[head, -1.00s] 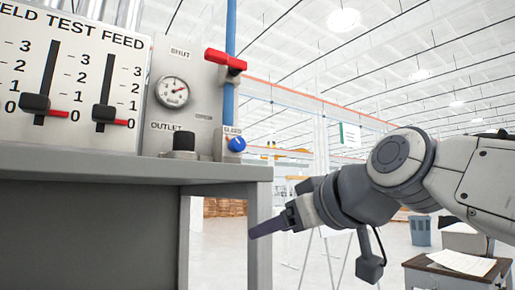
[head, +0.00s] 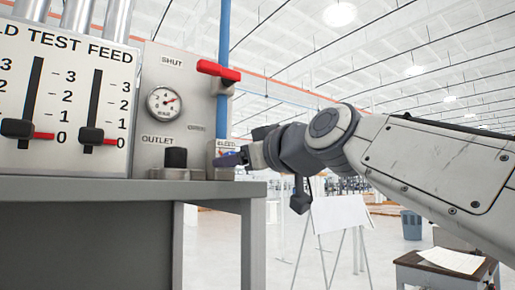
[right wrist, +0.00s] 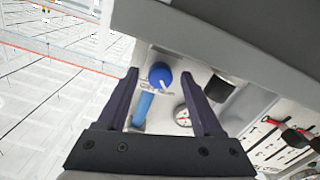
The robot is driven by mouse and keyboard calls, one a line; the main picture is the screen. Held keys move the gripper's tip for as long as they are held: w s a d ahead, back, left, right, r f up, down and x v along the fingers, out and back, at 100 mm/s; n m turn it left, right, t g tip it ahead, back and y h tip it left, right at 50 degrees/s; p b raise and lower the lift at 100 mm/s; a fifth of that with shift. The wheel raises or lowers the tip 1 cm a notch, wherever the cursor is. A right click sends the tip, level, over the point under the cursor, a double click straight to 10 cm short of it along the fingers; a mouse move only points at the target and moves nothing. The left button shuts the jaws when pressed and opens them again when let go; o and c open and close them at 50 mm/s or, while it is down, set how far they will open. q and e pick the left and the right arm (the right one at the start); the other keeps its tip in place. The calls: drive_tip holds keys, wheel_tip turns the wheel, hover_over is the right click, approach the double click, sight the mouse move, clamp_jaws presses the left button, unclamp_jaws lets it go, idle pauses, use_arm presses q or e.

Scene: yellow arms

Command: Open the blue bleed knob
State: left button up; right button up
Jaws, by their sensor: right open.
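The blue bleed knob (right wrist: 160,75) shows in the right wrist view as a round blue cap with a pale mark on it. My right gripper (right wrist: 160,74) is open, with its two dark fingers on either side of the knob and a gap to each side. I cannot tell how deep the knob sits between them. In the head view my right gripper (head: 232,159) is at the small bleed plate at the right end of the panel and hides most of the knob. My left gripper is not in view.
A red handle (head: 218,70) sits on the blue pipe (head: 223,110) above the knob. The pressure gauge (head: 163,102) and the black outlet fitting (head: 176,157) are to the left. The grey bench (head: 110,190) runs below.

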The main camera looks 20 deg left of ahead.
drive_tip(key=shift+w+a, duration=0.2)
drive_tip(key=shift+a, duration=0.1)
clamp_jaws()
